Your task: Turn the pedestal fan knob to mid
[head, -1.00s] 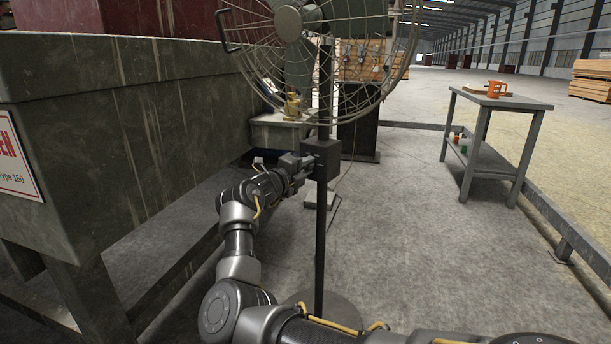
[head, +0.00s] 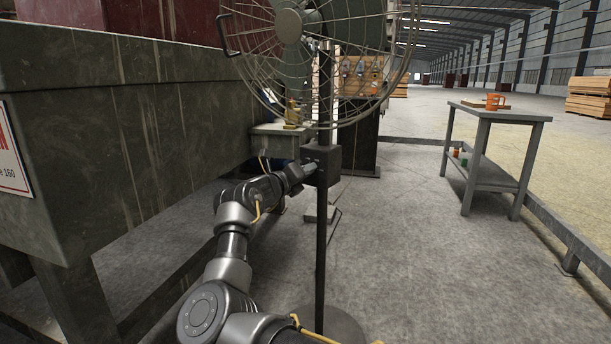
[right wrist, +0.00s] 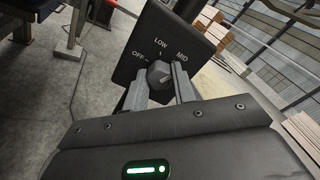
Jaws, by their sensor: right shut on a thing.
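The pedestal fan (head: 320,60) stands ahead, with its dark control box (head: 325,163) on the pole below the cage. My right gripper (head: 309,168) is at the left side of this box. In the right wrist view, the box's face (right wrist: 183,38) shows the labels OFF, LOW and MID. The dark round knob (right wrist: 159,73) sits below them, between the fingers of my right gripper (right wrist: 161,82), which are shut on it. I cannot clearly tell which label the knob points to. The knob is hidden in the head view. My left gripper is not in view.
A large grimy tank (head: 130,130) fills the left side. A grey table (head: 500,112) with an orange mug (head: 494,101) stands at the right. The fan's round base (head: 335,328) is on the floor. The floor between fan and table is clear.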

